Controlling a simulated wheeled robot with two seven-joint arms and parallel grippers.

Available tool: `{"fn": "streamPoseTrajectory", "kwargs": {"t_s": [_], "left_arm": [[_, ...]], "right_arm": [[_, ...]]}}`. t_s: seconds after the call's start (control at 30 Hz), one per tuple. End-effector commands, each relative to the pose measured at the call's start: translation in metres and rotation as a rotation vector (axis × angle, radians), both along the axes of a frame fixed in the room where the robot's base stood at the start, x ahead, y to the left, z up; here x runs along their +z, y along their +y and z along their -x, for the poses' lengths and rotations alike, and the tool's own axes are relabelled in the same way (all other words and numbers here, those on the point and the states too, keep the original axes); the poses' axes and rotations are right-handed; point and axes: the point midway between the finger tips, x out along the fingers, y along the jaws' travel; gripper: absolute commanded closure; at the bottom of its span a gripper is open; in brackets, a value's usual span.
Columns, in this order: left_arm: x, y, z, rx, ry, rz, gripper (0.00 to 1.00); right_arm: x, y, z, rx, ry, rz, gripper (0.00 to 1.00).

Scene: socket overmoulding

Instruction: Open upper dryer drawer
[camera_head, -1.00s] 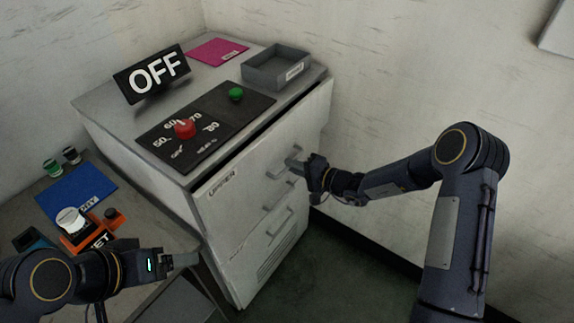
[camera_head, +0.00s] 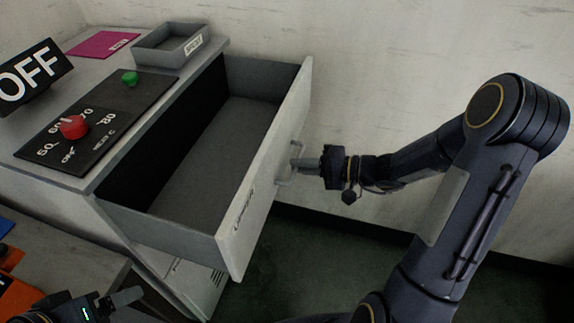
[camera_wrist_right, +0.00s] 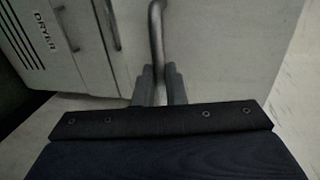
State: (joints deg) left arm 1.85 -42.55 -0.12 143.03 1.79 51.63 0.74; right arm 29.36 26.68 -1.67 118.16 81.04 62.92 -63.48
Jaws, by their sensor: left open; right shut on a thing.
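The upper drawer (camera_head: 233,221) of the dryer (camera_head: 75,165) is pulled far out, and its inside is empty. Its front panel faces right and carries a bar handle (camera_head: 285,182). My right gripper (camera_head: 300,165) is shut on this handle. In the right wrist view the handle (camera_wrist_right: 156,40) runs down between the two fingers (camera_wrist_right: 158,85). My left gripper (camera_head: 110,302) is open and empty at the bottom left, over the side table and apart from the dryer.
On the dryer top are a control panel with a red knob (camera_head: 73,127) and green button (camera_head: 130,77), a grey tray (camera_head: 150,58), a pink mat (camera_head: 100,45) and an OFF sign (camera_head: 30,75). A wall stands behind. The floor right of the drawer is clear.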

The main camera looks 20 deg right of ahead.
Motion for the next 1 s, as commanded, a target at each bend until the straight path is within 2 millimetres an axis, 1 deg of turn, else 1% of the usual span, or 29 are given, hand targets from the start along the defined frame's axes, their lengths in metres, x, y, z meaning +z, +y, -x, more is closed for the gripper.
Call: {"fn": "streamPoseTrajectory", "kwargs": {"t_s": [0.1,0.4,0.43,0.57,0.6,0.87,1.0], "left_arm": [[-0.001,0.000,0.000,0.000,0.000,0.000,0.20],[-0.001,0.000,0.000,0.000,0.000,0.000,0.20],[-0.001,0.000,0.000,0.000,0.000,0.000,0.20],[-0.001,0.000,0.000,0.000,0.000,0.000,0.20],[-0.001,0.000,0.000,0.000,0.000,0.000,0.20],[-0.001,0.000,0.000,0.000,0.000,0.000,0.20],[-0.003,0.000,0.000,0.000,0.000,0.000,0.20]], "right_arm": [[-0.001,-0.003,0.003,0.001,0.002,0.001,1.00],[0.000,-0.003,0.002,0.001,0.002,0.000,1.00],[0.000,-0.003,0.002,0.001,0.002,0.000,0.87],[0.000,-0.003,0.002,0.001,0.001,0.001,0.70],[0.000,-0.003,0.002,0.001,0.001,0.001,0.68],[0.000,-0.004,0.003,0.000,0.000,0.000,0.68],[0.002,-0.016,0.010,-0.004,0.000,0.003,0.68]]}}
